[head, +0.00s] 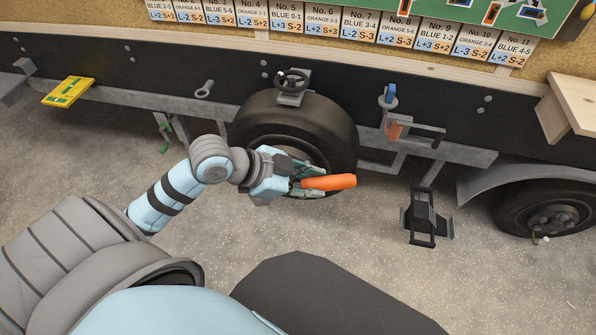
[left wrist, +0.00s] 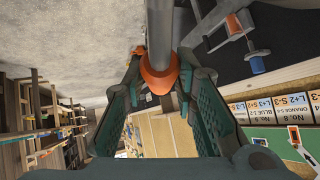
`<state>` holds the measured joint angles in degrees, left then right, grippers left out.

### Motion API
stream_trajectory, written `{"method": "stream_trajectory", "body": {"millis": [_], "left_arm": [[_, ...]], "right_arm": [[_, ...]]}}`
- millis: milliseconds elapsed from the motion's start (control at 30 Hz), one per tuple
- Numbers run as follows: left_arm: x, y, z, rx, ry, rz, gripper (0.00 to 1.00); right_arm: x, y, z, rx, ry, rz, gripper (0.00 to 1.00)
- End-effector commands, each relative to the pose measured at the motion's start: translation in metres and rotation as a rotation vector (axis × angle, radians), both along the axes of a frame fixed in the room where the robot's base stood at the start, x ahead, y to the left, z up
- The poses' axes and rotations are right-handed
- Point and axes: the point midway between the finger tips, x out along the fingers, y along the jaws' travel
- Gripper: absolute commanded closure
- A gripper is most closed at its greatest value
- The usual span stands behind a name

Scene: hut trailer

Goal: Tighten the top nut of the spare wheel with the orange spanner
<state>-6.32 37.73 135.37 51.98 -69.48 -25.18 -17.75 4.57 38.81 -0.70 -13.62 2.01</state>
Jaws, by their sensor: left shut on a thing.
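My left gripper (head: 312,181) is shut on the orange spanner (head: 334,182) in front of the lower part of the spare wheel. In the left wrist view the spanner's orange handle (left wrist: 158,75) sits between the green fingers, with a grey metal shaft (left wrist: 160,28) running away from them. The spare wheel (head: 300,118) is a dark tyre hung on the trailer's side under a bracket with a black handwheel (head: 292,79). The gripper and spanner cover part of its rim, and I cannot make out the top nut. My right gripper is not in view.
A bracket with orange and blue parts (head: 391,115) sits right of the spare wheel. A black stand (head: 425,218) is on the floor, and a road wheel (head: 547,213) is farther right. Open floor lies in front.

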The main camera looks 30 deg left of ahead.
Motion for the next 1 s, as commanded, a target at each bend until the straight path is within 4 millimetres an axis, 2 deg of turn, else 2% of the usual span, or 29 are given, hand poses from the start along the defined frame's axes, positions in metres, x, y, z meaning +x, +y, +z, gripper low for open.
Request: {"method": "stream_trajectory", "body": {"millis": [33,100,200,300,500,733,867,1000], "left_arm": [[0.01,0.007,-0.025,0.02,-0.067,0.045,1.0],[0.025,0.021,-0.036,0.07,-0.2,0.111,1.0],[0.036,0.038,-0.043,0.158,-0.409,0.161,1.0],[0.038,0.045,-0.045,0.242,-0.616,0.159,1.0],[0.025,0.036,-0.049,0.343,-0.973,0.088,1.0],[-0.004,0.006,-0.068,0.36,-1.238,-0.015,1.0],[-0.006,0.002,-0.064,0.375,-1.265,-0.026,1.0],[-0.016,-0.005,-0.071,0.351,-1.325,-0.036,1.0]], "right_arm": [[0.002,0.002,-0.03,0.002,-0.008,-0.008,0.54],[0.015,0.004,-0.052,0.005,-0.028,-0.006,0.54],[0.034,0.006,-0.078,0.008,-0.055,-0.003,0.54],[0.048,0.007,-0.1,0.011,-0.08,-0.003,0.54],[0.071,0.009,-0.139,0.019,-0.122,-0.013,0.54],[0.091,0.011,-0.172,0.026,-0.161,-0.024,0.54],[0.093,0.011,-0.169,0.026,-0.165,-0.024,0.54],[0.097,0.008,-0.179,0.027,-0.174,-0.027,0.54]]}}
